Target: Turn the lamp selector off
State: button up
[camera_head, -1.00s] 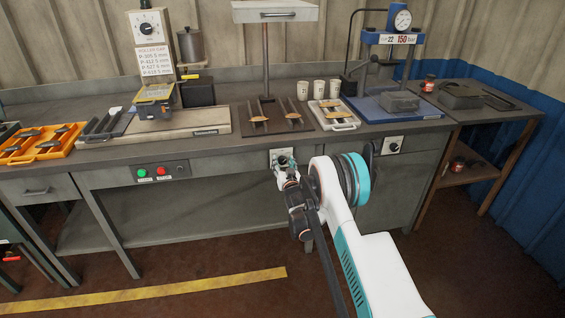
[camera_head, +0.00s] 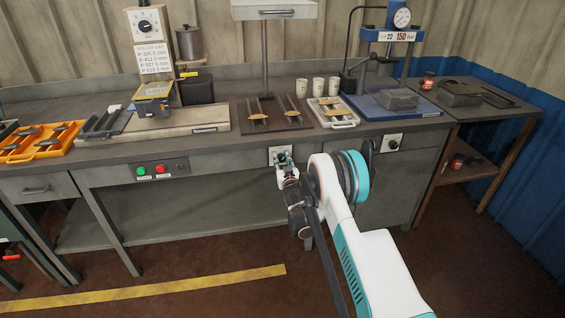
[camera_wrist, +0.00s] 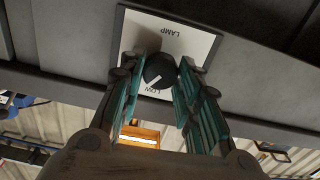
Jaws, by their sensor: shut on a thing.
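The lamp selector is a round black knob (camera_wrist: 160,70) with a white pointer line, on a white plate (camera_wrist: 190,35) marked LAMP and LOW. In the wrist view the picture is upside down and the pointer is toward the LOW mark. My gripper (camera_wrist: 161,80) has its teal-padded fingers on both sides of the knob, shut on it. In the head view the plate (camera_head: 273,152) is on the bench front, and my gripper (camera_head: 284,160) covers most of it and hides the knob.
A second white plate with a black knob (camera_head: 393,144) is on the bench front to the right. A green button (camera_head: 141,171) and a red button (camera_head: 160,169) are to the left. The bench top above holds trays, cups and a press (camera_head: 390,40).

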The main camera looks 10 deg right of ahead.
jog(key=n, duration=0.4)
jog(key=shift+n, duration=0.3)
jog(key=n, duration=0.3)
jog(key=shift+n, duration=0.4)
jog(key=n, duration=0.3)
jog(key=shift+a+f, duration=0.1)
jog(key=shift+n, duration=2.1)
jog(key=o, duration=1.1)
jog(key=shift+c, duration=0.2)
